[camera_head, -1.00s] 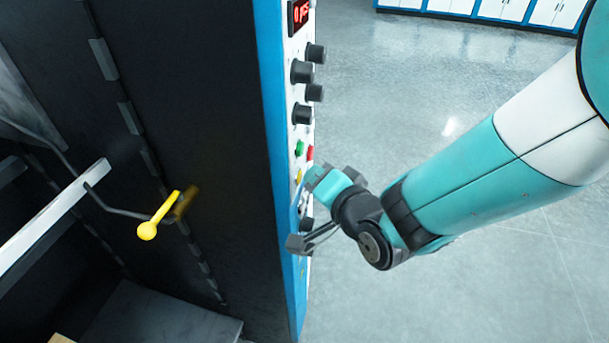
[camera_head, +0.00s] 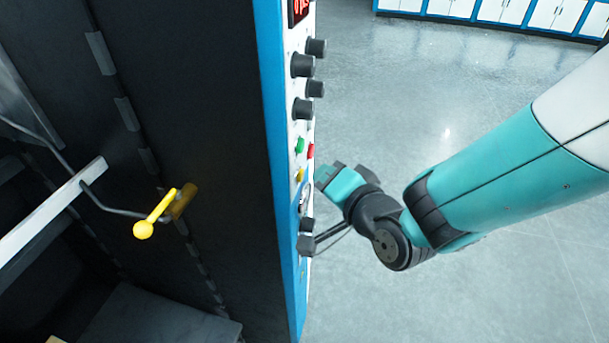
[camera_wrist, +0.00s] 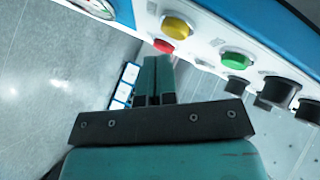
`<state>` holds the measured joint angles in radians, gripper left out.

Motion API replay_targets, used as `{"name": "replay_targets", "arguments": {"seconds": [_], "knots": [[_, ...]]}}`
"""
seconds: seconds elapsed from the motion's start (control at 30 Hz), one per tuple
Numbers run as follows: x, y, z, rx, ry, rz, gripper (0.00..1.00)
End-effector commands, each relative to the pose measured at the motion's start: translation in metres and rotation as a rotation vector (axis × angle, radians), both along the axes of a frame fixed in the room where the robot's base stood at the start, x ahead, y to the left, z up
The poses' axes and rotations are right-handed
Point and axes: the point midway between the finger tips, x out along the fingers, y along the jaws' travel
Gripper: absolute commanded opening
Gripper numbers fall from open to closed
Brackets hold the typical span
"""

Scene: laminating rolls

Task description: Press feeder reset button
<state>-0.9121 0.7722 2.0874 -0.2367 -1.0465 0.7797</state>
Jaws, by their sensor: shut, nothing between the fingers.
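The control panel (camera_head: 297,120) is a narrow white face on the edge of a tall dark machine. It carries a green button (camera_head: 300,146), a red button (camera_head: 311,151) and a yellow button (camera_head: 299,175). Labels are too small to tell which is the feeder reset. My gripper (camera_head: 322,177) is beside the panel, close to the yellow button. In the wrist view my gripper's fingers (camera_wrist: 155,75) are together and empty. They point just below the red button (camera_wrist: 163,46), with the yellow button (camera_wrist: 178,27) above and the green button (camera_wrist: 235,62) to the right.
Black knobs (camera_head: 303,65) stick out of the panel above the buttons, below a red display (camera_head: 298,10). A yellow-handled lever (camera_head: 158,213) is on the machine's left side. A gauge (camera_wrist: 95,6) shows in the wrist view. Open floor (camera_head: 430,110) lies right of the panel.

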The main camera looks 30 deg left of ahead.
Motion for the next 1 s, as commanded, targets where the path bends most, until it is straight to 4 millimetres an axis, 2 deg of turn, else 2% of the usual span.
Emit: {"name": "replay_targets", "arguments": {"seconds": [0.2, 0.6, 1.0], "knots": [[0.005, -0.015, -0.006, 0.000, 0.001, -0.004, 0.00], [0.012, -0.046, -0.003, 0.001, 0.000, -0.002, 0.00], [0.012, -0.048, 0.000, 0.000, 0.000, 0.000, 0.00]]}}
